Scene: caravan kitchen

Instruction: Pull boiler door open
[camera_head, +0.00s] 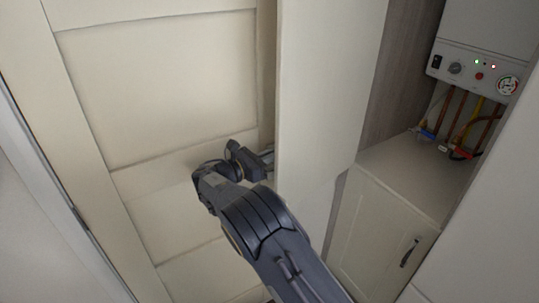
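The boiler (482,65), a white box with a control panel, gauge and pipes below, is in plain view at the upper right in its open cupboard. A tall, flat cream panel (325,90) stands upright left of it and appears to be the boiler door, swung open. My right gripper (264,158), on the dark arm from the bottom, is at the panel's left edge. Its fingertips are partly hidden there, so I cannot tell whether they are open or grip anything. No handle shows on the panel. My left gripper is not in view.
A large cream panelled door or wall (160,90) fills the left, close behind my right gripper. A low cabinet (375,235) with a dark handle (410,252) stands below the boiler. A pale panel (490,225) borders the lower right.

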